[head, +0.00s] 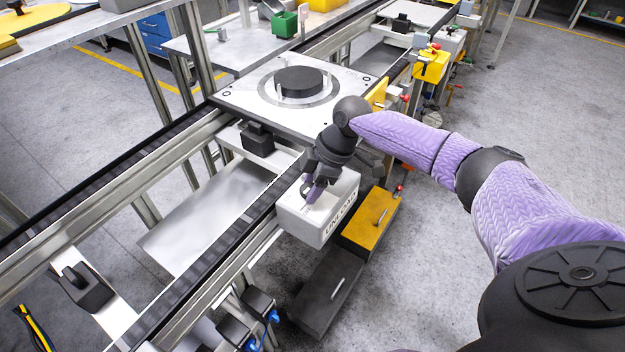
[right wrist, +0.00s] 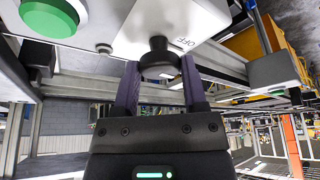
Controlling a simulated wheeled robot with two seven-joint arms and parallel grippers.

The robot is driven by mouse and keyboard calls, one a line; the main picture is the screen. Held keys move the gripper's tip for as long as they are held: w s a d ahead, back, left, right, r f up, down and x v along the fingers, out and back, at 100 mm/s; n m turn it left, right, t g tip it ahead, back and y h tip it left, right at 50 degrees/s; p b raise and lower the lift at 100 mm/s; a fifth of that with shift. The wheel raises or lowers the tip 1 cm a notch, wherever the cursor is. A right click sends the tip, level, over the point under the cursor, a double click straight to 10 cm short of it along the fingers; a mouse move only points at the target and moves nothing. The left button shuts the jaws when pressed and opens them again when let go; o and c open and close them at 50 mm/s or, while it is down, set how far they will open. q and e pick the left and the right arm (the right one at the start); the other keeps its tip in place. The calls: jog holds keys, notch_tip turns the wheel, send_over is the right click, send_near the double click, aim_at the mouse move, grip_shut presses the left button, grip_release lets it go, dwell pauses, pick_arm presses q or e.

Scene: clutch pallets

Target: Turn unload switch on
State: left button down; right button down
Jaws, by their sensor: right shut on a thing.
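The white unload switch box (head: 318,213), with partly readable lettering on its front, is mounted on the side of the conveyor frame. My right gripper (head: 312,190) reaches down to it and covers the switch in the head view. In the right wrist view, the black switch knob (right wrist: 159,52) sits on the white box (right wrist: 170,22), beside an "OFF" label. The purple fingers of my right gripper (right wrist: 160,72) stand on both sides of the knob and are shut on it. A green button (right wrist: 52,17) is at the upper left there. My left gripper is not in view.
A yellow box (head: 370,222) and a dark box (head: 326,290) are right beside and below the switch box. A pallet plate (head: 235,95) with a black disc (head: 299,80) lies on the conveyor behind. The floor at right is open.

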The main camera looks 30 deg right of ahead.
jog(key=m+p, duration=0.2)
jog(key=p, duration=0.1)
jog(key=m+t+h+p, duration=0.1)
jog(key=m+p, duration=0.2)
jog(key=p, duration=0.1)
jog(key=m+t+h+p, duration=0.1)
jog(key=m+p, duration=0.1)
jog(key=p, duration=0.1)
jog(key=shift+s+a+r+m, duration=0.1)
jog(key=shift+a+r+m, duration=0.1)
jog(key=shift+r+m, duration=0.15)
jog(key=m+h+p, duration=0.1)
jog(key=m+p, duration=0.2)
jog(key=shift+f, duration=0.15)
jog(key=shift+f+m+t+p, duration=0.1)
jog(key=shift+m+t+p, duration=0.2)
jog(key=shift+m+p, duration=0.1)
jog(key=shift+c, duration=0.7)
grip_release()
jog(key=p+v, duration=0.5)
jog(key=v, duration=0.4)
jog(key=shift+a+r, duration=0.2)
jog(key=shift+r, duration=0.2)
